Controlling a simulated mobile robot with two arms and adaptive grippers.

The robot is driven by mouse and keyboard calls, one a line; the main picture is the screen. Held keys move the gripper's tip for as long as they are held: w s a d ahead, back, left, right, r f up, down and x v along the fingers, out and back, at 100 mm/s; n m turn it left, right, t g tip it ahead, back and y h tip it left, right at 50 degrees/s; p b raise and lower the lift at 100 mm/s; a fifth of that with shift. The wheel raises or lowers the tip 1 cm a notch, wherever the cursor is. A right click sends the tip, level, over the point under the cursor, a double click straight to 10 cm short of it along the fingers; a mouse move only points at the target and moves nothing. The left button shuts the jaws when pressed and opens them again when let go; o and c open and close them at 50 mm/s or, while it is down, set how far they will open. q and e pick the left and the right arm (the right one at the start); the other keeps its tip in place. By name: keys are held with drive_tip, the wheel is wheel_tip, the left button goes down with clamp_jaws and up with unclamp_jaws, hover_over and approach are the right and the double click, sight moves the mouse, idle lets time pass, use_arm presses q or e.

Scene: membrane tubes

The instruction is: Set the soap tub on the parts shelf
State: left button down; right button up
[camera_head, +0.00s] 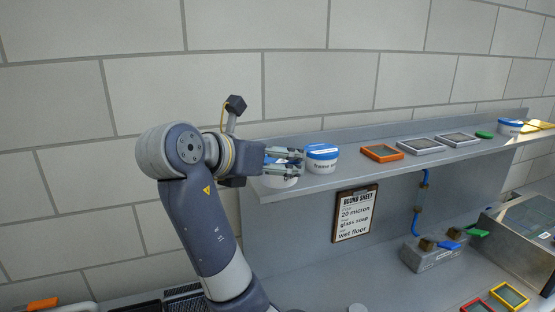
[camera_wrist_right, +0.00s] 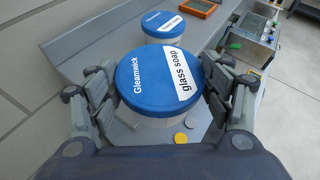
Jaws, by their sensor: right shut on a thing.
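The soap tub (camera_wrist_right: 150,85) has a blue lid reading "Gleamwick" and "glass soap". My right gripper (camera_wrist_right: 160,88) is shut around its sides, one finger on each side. In the head view the gripper (camera_head: 290,158) is at the left end of the grey parts shelf (camera_head: 345,176), and the white side of the tub (camera_head: 280,181) shows below the fingers. I cannot tell whether its base touches the shelf. The tub looks upright. My left gripper is not in view.
A second blue-lidded tub (camera_head: 321,160) stands on the shelf just right of the gripper. A clipboard (camera_head: 355,214) hangs below the shelf. A tiled wall (camera_head: 300,50) stands behind.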

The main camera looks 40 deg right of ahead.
drive_tip(key=w+d+p, duration=0.1)
drive_tip(key=w, duration=0.1)
drive_tip(key=w+d+p, duration=0.1)
drive_tip(key=w+d, duration=0.1)
drive_tip(key=w, duration=0.1)
drive_tip(key=w+d+p, duration=0.1)
drive_tip(key=w+d, duration=0.1)
drive_tip(key=w, duration=0.1)
drive_tip(key=shift+w+d+f+p, duration=0.15)
drive_tip(key=shift+w+d+p, duration=0.1)
drive_tip(key=shift+p, duration=0.1)
drive_tip(key=shift+w+f, duration=0.2)
drive_tip(key=shift+d+f+p, duration=0.1)
drive_tip(key=shift+f+p, duration=0.25)
drive_tip(key=shift+f, duration=0.05)
drive_tip(key=shift+s+f+p, duration=0.2)
drive_tip(key=shift+f+p, duration=0.4)
drive_tip(key=shift+f, duration=0.65)
drive_tip(key=shift+w+f, duration=0.15)
drive_tip(key=o, duration=1.3)
